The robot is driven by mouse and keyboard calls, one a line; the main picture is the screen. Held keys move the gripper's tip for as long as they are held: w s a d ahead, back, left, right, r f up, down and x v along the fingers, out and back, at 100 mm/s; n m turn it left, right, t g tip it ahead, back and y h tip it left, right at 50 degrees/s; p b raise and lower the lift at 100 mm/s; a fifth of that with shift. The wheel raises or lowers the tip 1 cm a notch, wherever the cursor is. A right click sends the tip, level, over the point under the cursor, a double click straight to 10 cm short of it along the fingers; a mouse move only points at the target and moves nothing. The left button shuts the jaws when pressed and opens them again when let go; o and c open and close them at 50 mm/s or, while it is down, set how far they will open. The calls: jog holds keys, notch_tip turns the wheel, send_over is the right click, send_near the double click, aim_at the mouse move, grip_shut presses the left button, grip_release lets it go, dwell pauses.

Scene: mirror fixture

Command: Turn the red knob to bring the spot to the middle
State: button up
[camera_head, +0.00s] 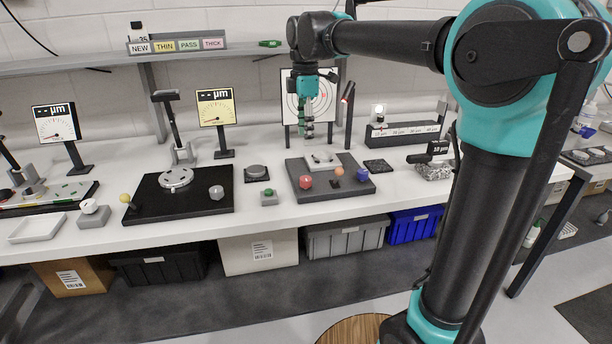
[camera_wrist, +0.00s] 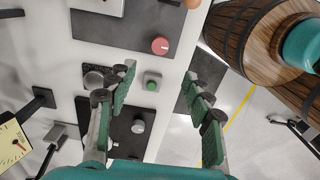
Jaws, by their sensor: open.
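The red knob (camera_head: 305,182) sits at the front left of the dark fixture base (camera_head: 333,193). My gripper (camera_head: 309,136) hangs above the back of the fixture, open and empty. In the wrist view the red knob (camera_wrist: 160,46) shows ahead, between the lines of the open fingers (camera_wrist: 160,75) and apart from them.
A grey box with a green button (camera_head: 268,196) stands left of the fixture. A dark plate with a grey knob (camera_head: 216,192) lies farther left. A dark pad (camera_head: 378,166) lies to the right. The bench front is mostly clear.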

aim_at(306, 178)
notch_tip(306, 178, down, 14)
jog(key=shift+f, duration=0.25)
dwell(0.3)
jog(key=c, duration=1.2)
